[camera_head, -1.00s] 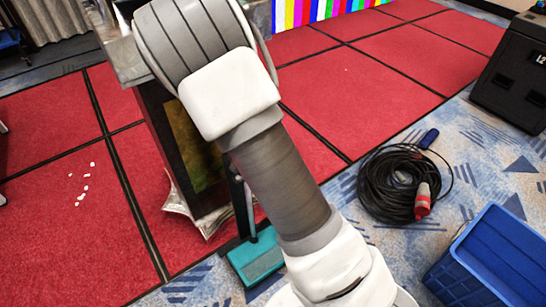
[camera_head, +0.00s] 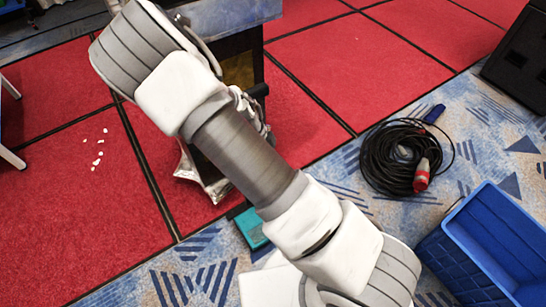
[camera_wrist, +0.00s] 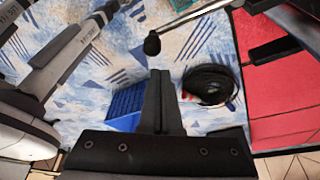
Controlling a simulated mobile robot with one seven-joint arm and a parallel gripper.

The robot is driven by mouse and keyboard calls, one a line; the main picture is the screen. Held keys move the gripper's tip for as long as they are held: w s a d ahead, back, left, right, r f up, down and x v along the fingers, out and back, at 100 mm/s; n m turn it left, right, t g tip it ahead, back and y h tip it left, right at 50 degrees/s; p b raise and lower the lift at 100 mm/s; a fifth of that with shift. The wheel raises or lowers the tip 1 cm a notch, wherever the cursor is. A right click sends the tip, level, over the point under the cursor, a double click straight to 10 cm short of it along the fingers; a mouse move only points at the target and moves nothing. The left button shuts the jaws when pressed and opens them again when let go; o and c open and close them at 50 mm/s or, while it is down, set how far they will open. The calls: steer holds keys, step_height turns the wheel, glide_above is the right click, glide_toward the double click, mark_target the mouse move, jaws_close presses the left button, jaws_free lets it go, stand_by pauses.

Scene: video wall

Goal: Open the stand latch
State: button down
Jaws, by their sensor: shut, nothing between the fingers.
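My gripper (camera_wrist: 160,100) shows in the wrist view with its two dark fingers together and nothing between them. Just beyond the fingertips is a black knob (camera_wrist: 152,45), near a thin metal rod (camera_wrist: 195,16); a small gap shows between knob and fingers. I cannot tell for sure whether this knob is the stand latch. In the head view a dark stand-like box (camera_head: 238,68) with a grey top is partly hidden behind my arm. No latch can be made out there, and my gripper's fingers are hidden.
A coiled black cable (camera_head: 376,160) with a red plug lies on the patterned carpet, beside a blue crate (camera_head: 468,252). A black case (camera_head: 522,65) stands at the right. A teal base (camera_head: 248,226) and crumpled silver material (camera_head: 212,184) are near the box. Red flooring is mostly clear.

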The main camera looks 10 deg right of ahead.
steer(key=shift+s, duration=0.1)
steer(key=shift+s+d, duration=0.4)
steer(key=shift+s, duration=0.2)
steer(key=shift+r+p, duration=0.15)
steer(key=shift+p, duration=0.15)
